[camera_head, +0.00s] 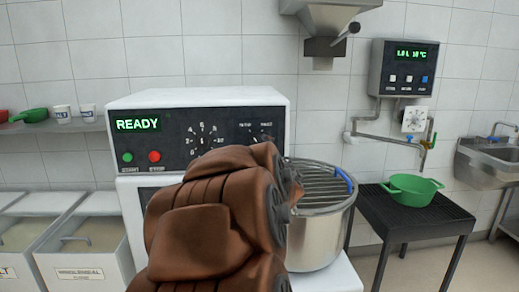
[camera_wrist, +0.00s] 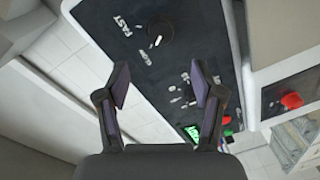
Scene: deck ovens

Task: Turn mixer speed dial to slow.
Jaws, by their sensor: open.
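The mixer's dark control panel (camera_head: 180,135) shows in the head view, with a green READY display (camera_head: 138,124). In the wrist view a round black dial (camera_wrist: 159,29) with a white mark stands near the top of the panel (camera_wrist: 200,40). In the head view my brown arm covers the panel's lower right, and the fingers are hidden.
A green start button (camera_head: 128,157) and a red stop button (camera_head: 154,156) sit on the panel's left. The steel bowl (camera_head: 318,235) with its wire guard stands right of my arm. A green colander (camera_head: 412,190) rests on a dark table. Ingredient bins (camera_head: 85,245) are at left.

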